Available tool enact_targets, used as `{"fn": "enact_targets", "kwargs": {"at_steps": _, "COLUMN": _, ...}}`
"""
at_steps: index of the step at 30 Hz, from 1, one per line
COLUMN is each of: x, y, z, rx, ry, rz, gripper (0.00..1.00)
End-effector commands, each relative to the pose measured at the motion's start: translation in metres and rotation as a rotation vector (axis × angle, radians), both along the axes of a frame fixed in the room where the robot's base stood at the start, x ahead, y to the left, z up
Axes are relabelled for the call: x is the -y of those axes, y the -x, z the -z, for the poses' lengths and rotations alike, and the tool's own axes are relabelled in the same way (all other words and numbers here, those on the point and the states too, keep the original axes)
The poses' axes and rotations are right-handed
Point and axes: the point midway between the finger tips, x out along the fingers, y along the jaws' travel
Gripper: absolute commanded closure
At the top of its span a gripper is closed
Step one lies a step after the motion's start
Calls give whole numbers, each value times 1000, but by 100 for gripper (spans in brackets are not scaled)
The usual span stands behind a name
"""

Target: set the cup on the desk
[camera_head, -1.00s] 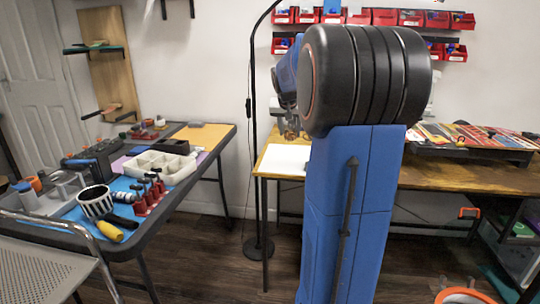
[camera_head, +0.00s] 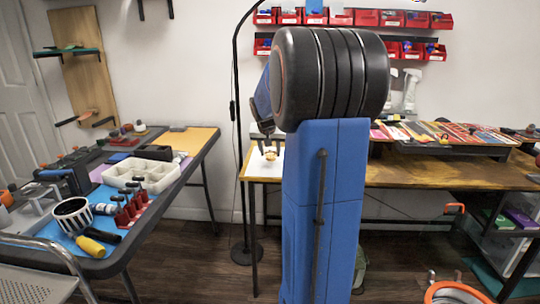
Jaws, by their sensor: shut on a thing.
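My gripper (camera_head: 267,149) shows small at the left of my arm, pointing down above the left end of the wooden desk (camera_head: 410,174). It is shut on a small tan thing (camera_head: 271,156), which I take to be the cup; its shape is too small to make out. Behind and below it lies a white sheet (camera_head: 256,168) on the desk. I cannot tell whether the held thing touches the desk. My arm hides part of the desk.
A dark table (camera_head: 178,180) at left holds a white divided tray (camera_head: 128,172), red holders and a black-and-white striped round thing (camera_head: 73,214). A lamp pole (camera_head: 238,130) stands just left of the desk. Coloured strips (camera_head: 440,133) lie at the desk's back right.

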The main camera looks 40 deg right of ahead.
Motion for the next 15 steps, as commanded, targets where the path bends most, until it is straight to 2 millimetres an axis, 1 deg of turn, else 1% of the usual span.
{"fn": "enact_targets", "kwargs": {"at_steps": 1, "x": 0, "y": 0, "z": 7, "rx": -1, "ry": -1, "rz": 0, "gripper": 82}}
{"fn": "enact_targets", "kwargs": {"at_steps": 3, "x": 0, "y": 0, "z": 13, "rx": -1, "ry": 0, "rz": -1, "gripper": 82}}
{"fn": "enact_targets", "kwargs": {"at_steps": 14, "x": 0, "y": 0, "z": 16, "rx": 1, "ry": -1, "rz": -1, "gripper": 82}}
{"fn": "enact_targets", "kwargs": {"at_steps": 15, "x": 0, "y": 0, "z": 16, "rx": 1, "ry": -1, "rz": -1, "gripper": 53}}
